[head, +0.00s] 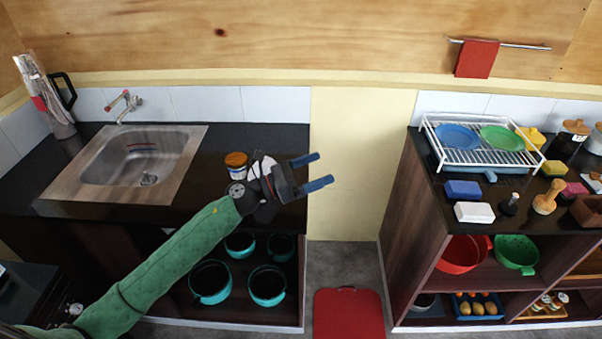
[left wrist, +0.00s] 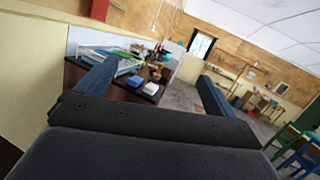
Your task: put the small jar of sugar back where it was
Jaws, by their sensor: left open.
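A small white jar with an orange-brown lid (head: 236,162) stands upright on the dark counter, right of the sink. Its label is too small to read. My left gripper (head: 322,170) is open and empty, just right of the jar. Its blue fingers point right, away from the jar, past the counter's right edge over the gap. In the left wrist view the open fingers (left wrist: 150,92) have nothing between them. Several small jars (head: 546,302) stand on a wooden tray in the right-hand unit's lower shelf. My right gripper is not in view.
The sink (head: 140,160) is at the left. The right-hand counter holds a dish rack (head: 470,160), sponges and a white block (head: 474,212). Teal pots (head: 210,280) stand below the left counter.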

